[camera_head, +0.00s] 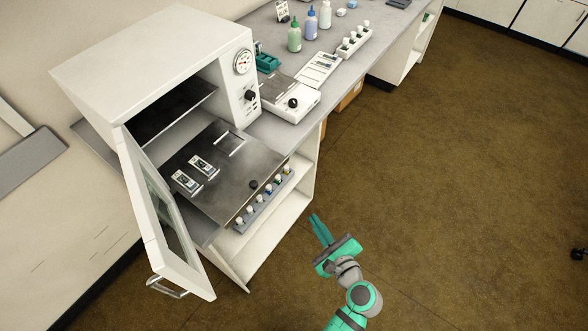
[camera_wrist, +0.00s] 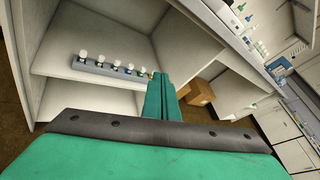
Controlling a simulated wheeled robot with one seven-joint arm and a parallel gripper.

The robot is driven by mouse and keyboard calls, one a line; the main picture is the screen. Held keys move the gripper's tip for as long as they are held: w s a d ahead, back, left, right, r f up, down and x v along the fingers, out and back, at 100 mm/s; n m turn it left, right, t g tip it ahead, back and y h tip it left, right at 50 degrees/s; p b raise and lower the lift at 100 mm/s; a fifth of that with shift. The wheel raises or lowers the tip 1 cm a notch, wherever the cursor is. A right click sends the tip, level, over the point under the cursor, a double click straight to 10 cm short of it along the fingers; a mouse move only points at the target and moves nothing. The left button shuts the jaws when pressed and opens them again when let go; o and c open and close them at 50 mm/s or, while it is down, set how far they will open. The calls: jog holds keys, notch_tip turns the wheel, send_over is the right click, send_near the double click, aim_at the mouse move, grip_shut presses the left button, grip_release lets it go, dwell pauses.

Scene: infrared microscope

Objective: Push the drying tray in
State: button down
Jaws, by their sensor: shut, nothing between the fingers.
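The drying tray (camera_head: 222,182) is a dark metal sheet sticking out of the white drying oven (camera_head: 165,62) in the head view. Two small slide-like items (camera_head: 203,166) lie on it, and a dark knob (camera_head: 254,184) sits near its front edge. The oven door (camera_head: 170,225) stands open toward the left front. My gripper (camera_head: 320,229) is shut and empty, right of and in front of the tray, apart from it. In the wrist view my gripper's fingers (camera_wrist: 162,98) are together. The tray is not clearly seen in the wrist view.
A rack of small capped bottles (camera_head: 264,199) stands on a shelf below the tray; it also shows in the wrist view (camera_wrist: 112,69). A hot-plate-like device (camera_head: 290,100) and bottles stand on the bench behind. A cardboard box (camera_wrist: 198,92) is under the bench.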

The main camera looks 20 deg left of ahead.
notch_tip(320, 180, up, 7)
jog(key=w+d+g+y, duration=0.1)
jog(key=w+y, duration=0.2)
jog(key=y, duration=0.1)
jog(key=g+y, duration=0.4)
send_near(283, 164)
jog(key=x, duration=0.6)
jog(key=shift+w+a, duration=0.2)
jog(key=shift+a, duration=0.05)
jog(key=shift+s, duration=0.15)
